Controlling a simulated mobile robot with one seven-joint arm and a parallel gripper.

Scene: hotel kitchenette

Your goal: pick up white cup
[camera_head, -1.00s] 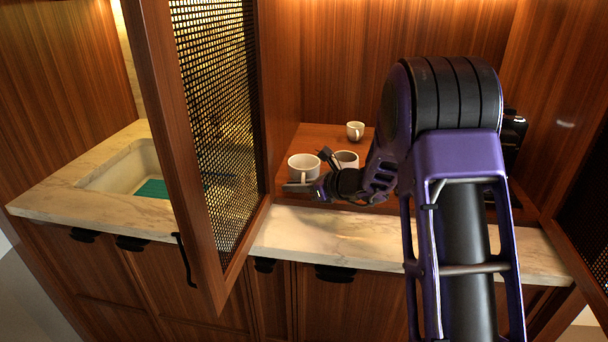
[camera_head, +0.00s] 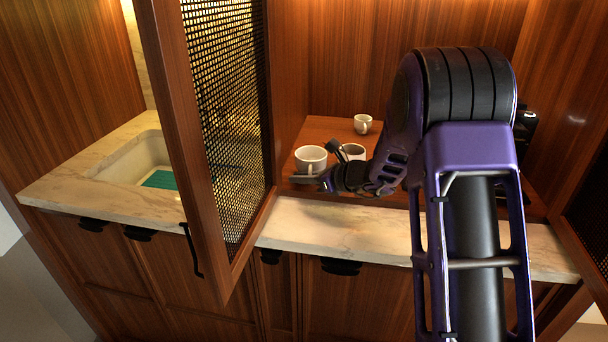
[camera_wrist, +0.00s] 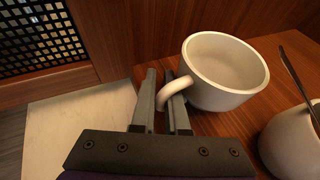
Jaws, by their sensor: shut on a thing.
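The white cup (camera_head: 310,160) stands upright on the brown wooden shelf at the left inside the cabinet. It also shows in the wrist view (camera_wrist: 225,75), with its handle (camera_wrist: 172,90) toward my gripper. My gripper (camera_wrist: 165,95) has its two grey fingers on either side of the handle and is shut on it. In the head view my gripper (camera_head: 318,170) is at the near side of the cup. The cup appears to rest on the wood.
A second cup (camera_wrist: 290,145) with a thin utensil stands close at the right, and it shows in the head view (camera_head: 354,151). A small cup (camera_head: 363,124) stands farther back. An open mesh door (camera_head: 225,120) is at the left. A marble counter (camera_head: 340,228) lies in front.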

